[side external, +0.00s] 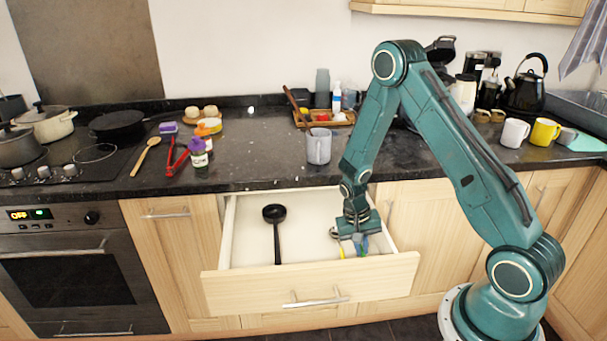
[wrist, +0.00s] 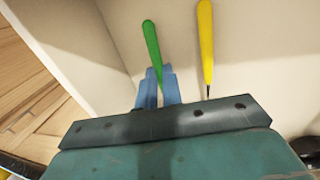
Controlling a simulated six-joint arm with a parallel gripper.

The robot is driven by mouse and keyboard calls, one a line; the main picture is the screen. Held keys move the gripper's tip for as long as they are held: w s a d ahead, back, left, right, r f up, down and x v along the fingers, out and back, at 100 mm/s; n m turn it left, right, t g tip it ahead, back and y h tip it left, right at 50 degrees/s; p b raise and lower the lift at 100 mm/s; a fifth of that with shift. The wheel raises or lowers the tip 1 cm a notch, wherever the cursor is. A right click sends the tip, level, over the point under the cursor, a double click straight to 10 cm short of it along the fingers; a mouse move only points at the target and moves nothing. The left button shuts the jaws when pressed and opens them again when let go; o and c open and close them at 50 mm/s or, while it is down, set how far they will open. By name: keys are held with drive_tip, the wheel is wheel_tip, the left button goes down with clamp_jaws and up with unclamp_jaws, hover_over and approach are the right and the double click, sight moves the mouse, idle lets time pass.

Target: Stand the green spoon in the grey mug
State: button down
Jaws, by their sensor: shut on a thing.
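The grey mug (side external: 318,147) stands upright on the dark counter behind the open drawer, with a brown wooden stick (side external: 295,104) rising beside or out of it; I cannot tell which. My gripper (side external: 357,246) is down inside the drawer at its right side. In the wrist view, its blue fingers (wrist: 158,88) are shut on the green spoon (wrist: 151,45). The spoon's green handle end sticks out past the fingers, and its other end is hidden behind my gripper body.
The open drawer (side external: 310,285) also holds a black ladle (side external: 276,235) on the left and a yellow-handled utensil (wrist: 205,40) close beside the green spoon. A wooden tray (side external: 345,117) sits behind the mug.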

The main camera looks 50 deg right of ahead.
drive_tip(key=shift+f, duration=0.2)
drive_tip(key=c, duration=2)
unclamp_jaws()
drive_tip(key=shift+f, duration=0.1)
drive_tip(key=o, duration=0.4)
drive_tip(key=shift+o, duration=0.2)
drive_tip(key=v, duration=1.2)
drive_tip(key=shift+r, duration=0.25)
